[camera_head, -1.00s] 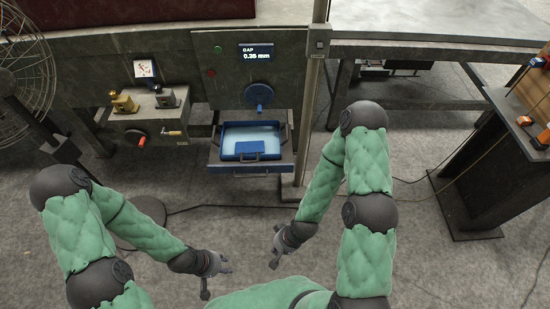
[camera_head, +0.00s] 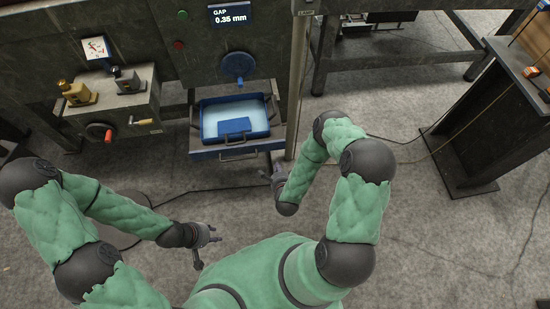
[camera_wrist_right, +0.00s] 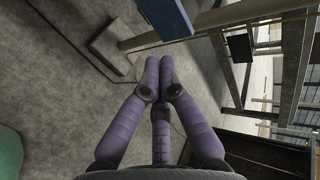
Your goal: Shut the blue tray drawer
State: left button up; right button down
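The blue tray drawer (camera_head: 205,153) stands pulled out below the grey machine panel. A blue tray (camera_head: 203,122) with a pale inside and a darker blue block sits in it. A dark bar handle runs along the drawer front. My right gripper (camera_head: 267,176) is just right of and slightly below the drawer's front right corner, apparently apart from it. In the right wrist view its fingertips (camera_wrist_right: 160,62) are together, with nothing between them. A blue edge, probably the drawer's, shows at the top there (camera_wrist_right: 165,15). My left gripper (camera_head: 208,248) has spread fingers and is empty, low over the floor.
A blue round knob (camera_head: 239,67) and a gap display (camera_head: 230,15) are above the drawer. A pale post (camera_head: 298,85) rises close to the drawer's right. A grey bench unit (camera_head: 130,110) stands left. A dark table (camera_head: 470,130) is right.

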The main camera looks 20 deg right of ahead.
jog(key=b, duration=0.3)
send_near(272, 145)
notch_tip(272, 145, down, 3)
jog(key=w, duration=0.2)
jog(key=w+d+b, duration=0.1)
jog(key=w, duration=0.1)
jog(key=shift+d, duration=0.2)
jog(key=shift+w+d, duration=0.15)
jog(key=shift+w, duration=0.35)
jog(key=shift+r, duration=0.15)
